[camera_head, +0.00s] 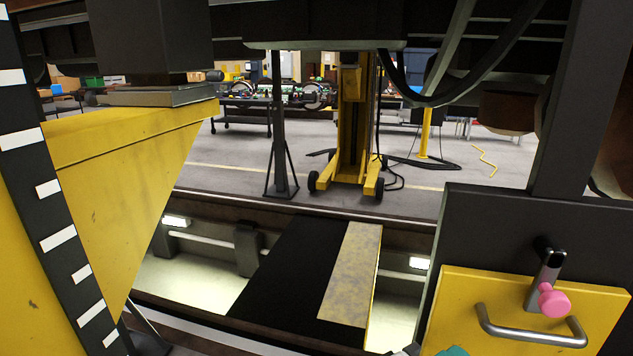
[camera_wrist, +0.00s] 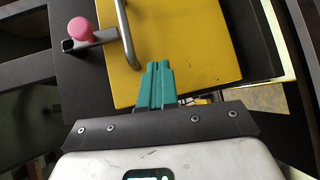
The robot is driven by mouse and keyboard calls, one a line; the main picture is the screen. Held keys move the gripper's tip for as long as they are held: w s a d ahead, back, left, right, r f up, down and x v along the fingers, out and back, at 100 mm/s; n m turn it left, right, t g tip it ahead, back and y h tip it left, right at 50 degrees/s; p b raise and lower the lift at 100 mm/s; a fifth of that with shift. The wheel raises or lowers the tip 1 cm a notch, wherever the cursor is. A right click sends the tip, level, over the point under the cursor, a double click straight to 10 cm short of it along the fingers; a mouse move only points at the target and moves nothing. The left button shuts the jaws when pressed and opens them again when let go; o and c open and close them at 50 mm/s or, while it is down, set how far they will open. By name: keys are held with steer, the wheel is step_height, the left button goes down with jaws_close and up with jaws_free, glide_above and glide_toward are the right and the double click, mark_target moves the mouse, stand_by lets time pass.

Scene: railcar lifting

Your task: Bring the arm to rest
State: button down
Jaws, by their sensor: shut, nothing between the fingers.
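My gripper (camera_wrist: 157,72) has teal fingers that are shut and empty. In the wrist view the fingertips lie over the lower part of a yellow panel (camera_wrist: 185,40); I cannot tell whether they touch it. The panel carries a metal bar handle (camera_head: 530,338). A lever with a pink knob (camera_head: 553,301) stands at the panel's upper edge; the pink knob also shows in the wrist view (camera_wrist: 81,29), left of the handle.
A yellow jack bracket (camera_head: 125,160) stands close on the left under the railcar. A lit pit (camera_head: 200,275) with a dark plank bridge (camera_head: 290,270) lies in front. A yellow wheeled lift (camera_head: 352,140) stands beyond. Open floor (camera_head: 225,165) lies behind the pit. A dark cable (camera_head: 430,98) hangs overhead.

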steer(key=s+d+f+m+g+y, duration=0.1)
steer(key=s+d+f+g+y, duration=0.15)
steer(key=d+f, duration=0.55)
steer(key=s+d+f+m+g+y, duration=0.1)
steer(key=s+d+f+y, duration=0.25)
steer(key=f, duration=0.75)
steer(key=s+a+f+m+g+y, duration=0.1)
steer(key=s+f+m+g+y, duration=0.2)
steer(key=s+f+y, duration=0.5)
steer(key=s+f+m, duration=0.1)
steer(key=s+f, duration=0.2)
steer(key=s, duration=0.4)
steer(key=shift+s+a+f, duration=0.2)
steer(key=shift+a+f, duration=0.2)
